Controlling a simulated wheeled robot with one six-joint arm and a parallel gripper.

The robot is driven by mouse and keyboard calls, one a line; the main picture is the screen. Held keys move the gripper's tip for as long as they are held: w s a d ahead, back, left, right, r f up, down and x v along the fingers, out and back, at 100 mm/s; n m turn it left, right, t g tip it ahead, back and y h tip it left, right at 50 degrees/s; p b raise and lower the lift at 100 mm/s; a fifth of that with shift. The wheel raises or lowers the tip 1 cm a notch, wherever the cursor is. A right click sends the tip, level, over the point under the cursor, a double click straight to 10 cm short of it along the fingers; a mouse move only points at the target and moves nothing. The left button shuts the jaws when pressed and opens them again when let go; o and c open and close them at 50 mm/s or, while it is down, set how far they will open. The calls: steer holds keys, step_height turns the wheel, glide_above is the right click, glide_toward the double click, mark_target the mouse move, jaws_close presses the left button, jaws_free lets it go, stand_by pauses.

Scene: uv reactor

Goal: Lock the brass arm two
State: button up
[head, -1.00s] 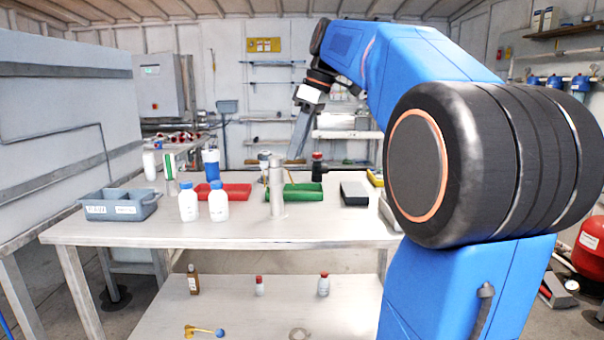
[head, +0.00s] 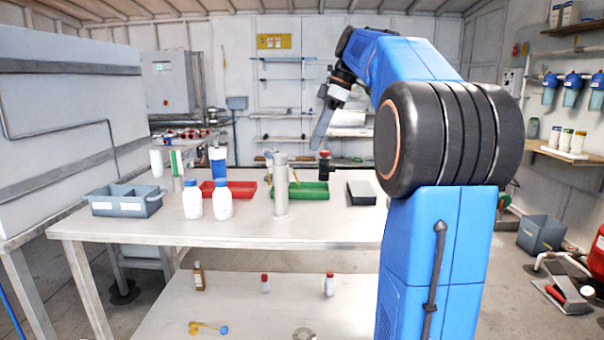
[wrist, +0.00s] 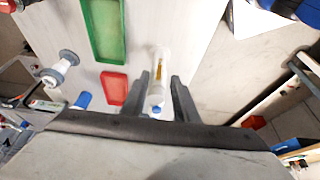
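A small brass piece (head: 268,156) shows beside the top of a grey upright post (head: 281,190) on the workbench. A brass arm-like piece with a blue ball end (head: 207,328) lies on the lower shelf. I cannot tell which is brass arm two. My gripper (head: 318,145) hangs above the back of the bench, right of the post, apart from it. In the wrist view its two fingers (wrist: 161,98) are apart. A pale cylinder (wrist: 160,62) with a brass strip and a blue end shows between them; contact cannot be told.
White bottles (head: 222,200), a grey bin (head: 126,200), a red tray (head: 240,189) and a green tray (head: 310,191) stand on the bench (head: 330,223). A black box (head: 361,193) is at the right. The front strip of the bench is clear.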

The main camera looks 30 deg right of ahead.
mark_target(296, 177)
steer(key=x, duration=1.1)
steer(key=shift+c, duration=0.3)
jaws_close()
